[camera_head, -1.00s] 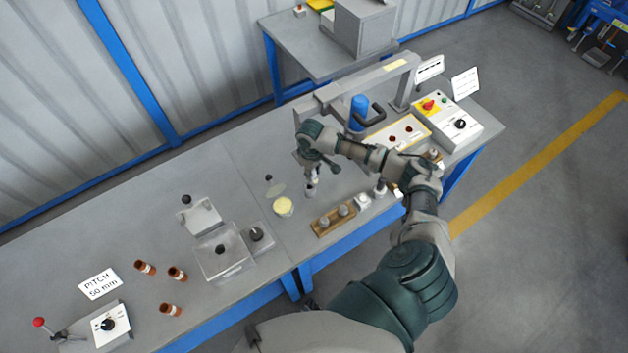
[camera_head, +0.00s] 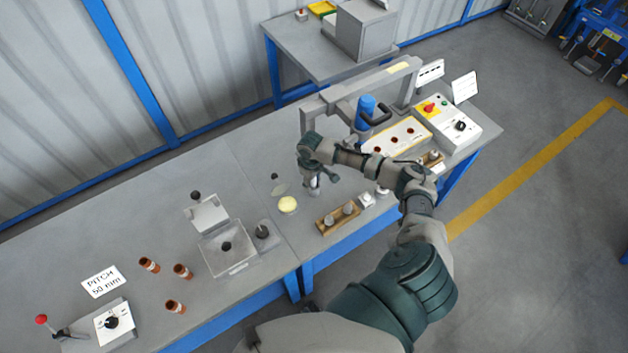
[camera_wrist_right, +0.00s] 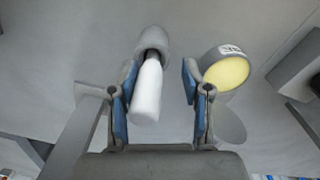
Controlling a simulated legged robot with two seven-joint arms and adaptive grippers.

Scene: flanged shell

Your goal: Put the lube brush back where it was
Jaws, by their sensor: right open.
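My right gripper (camera_head: 320,184) is low over the middle of the bench, and its fingers (camera_wrist_right: 160,95) are open in the right wrist view. A white handle (camera_wrist_right: 147,92), apparently the lube brush's, lies between the fingers, nearer the left one, with a visible gap on the right. Its dark neck runs into a grey cup-like holder (camera_wrist_right: 152,41); any bristles are hidden. A round tin with a yellow top (camera_wrist_right: 227,72) stands just right of the fingers; it also shows in the head view (camera_head: 288,204). My left gripper is not in view.
A wooden block with grey pegs (camera_head: 338,218) stands near the front edge. A grey frame with a blue cylinder (camera_head: 365,110) and a control box (camera_head: 447,121) are behind and right. An open clear-sided box (camera_head: 228,248) and several brown tubes (camera_head: 182,271) are left.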

